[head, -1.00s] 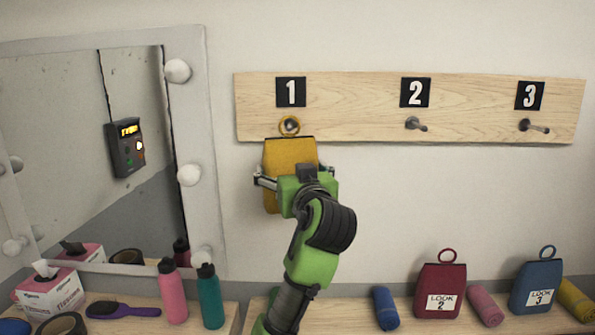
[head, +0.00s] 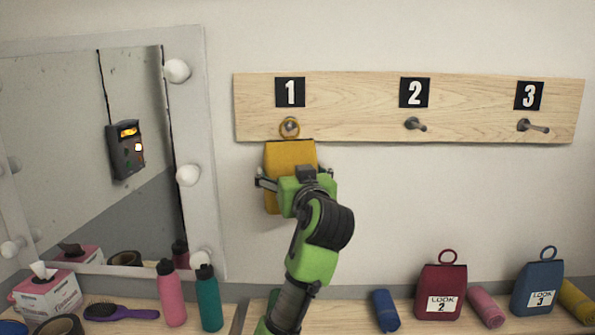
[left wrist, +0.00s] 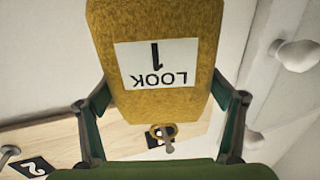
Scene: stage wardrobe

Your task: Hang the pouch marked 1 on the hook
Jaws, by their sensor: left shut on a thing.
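The yellow pouch (head: 288,156) hangs upright just under the board's number 1. Its ring (head: 282,134) appears around the hook (head: 290,126) under the 1; I cannot tell whether the ring bears on it. My left gripper (head: 293,182) is shut on the sides of the pouch and covers its lower part. In the left wrist view, the pouch (left wrist: 155,22) appears upside down with its LOOK 1 label, between the fingers of the gripper (left wrist: 161,103). The hook (left wrist: 168,147) shows at the ring there. My right gripper is not in view.
The wooden board (head: 350,110) also bears empty hooks under 2 (head: 415,124) and 3 (head: 532,126). A mirror (head: 85,200) and two bottles are at left.

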